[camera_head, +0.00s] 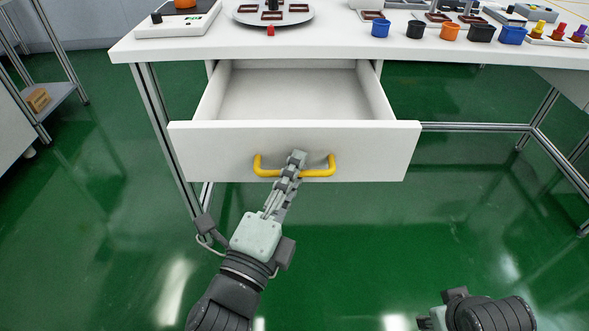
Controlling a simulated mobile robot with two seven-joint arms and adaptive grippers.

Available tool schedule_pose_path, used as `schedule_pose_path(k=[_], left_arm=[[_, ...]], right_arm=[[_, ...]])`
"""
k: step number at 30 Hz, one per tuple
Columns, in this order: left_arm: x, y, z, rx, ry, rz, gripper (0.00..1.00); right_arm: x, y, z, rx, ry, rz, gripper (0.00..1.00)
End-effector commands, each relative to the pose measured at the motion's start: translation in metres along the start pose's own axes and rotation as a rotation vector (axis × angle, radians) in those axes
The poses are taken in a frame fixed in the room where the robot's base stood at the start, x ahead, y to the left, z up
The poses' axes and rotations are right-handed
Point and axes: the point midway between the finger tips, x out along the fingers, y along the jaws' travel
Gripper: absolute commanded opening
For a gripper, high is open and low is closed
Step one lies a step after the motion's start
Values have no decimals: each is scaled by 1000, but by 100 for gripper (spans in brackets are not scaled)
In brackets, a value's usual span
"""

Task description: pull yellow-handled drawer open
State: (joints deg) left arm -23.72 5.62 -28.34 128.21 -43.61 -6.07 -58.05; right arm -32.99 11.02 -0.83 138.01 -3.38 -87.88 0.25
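The white drawer (200,148) under the table stands well open, and its inside looks empty. A yellow handle (319,172) is fixed to the middle of its front. My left gripper (297,160) is at the middle of the handle, and its fingers cover part of the bar. The fingers are close together and appear shut around the bar. My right arm shows at the bottom right, but its fingertips are too cut off to tell their state.
The white table (335,40) above carries a round grey plate (290,15), a scale-like device (178,20) and a row of coloured cups (450,31). Metal table legs (165,135) stand beside the drawer. The green floor in front is clear.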

Motion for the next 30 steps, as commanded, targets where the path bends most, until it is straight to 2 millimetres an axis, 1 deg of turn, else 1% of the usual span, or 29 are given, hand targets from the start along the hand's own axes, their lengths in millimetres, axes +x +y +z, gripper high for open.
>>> schedule_pose_path(k=[5,9,11,21,24,27,30], left_arm=[[0,0,0,0,1,0,19],[-9,1,0,-2,0,2,19],[-17,1,0,-2,-1,3,19],[-83,2,0,-4,-2,7,19],[-98,1,0,-2,-2,5,19],[-110,1,0,-2,-1,4,19],[-117,1,0,-2,-1,2,19]], right_arm=[[2,1,0,0,-3,1,40],[1,1,-1,0,-1,1,40],[1,0,-1,0,0,1,40],[1,0,-1,0,1,0,40],[1,0,-1,0,1,0,40],[1,0,-1,0,1,0,40],[1,0,-1,0,1,0,40]])
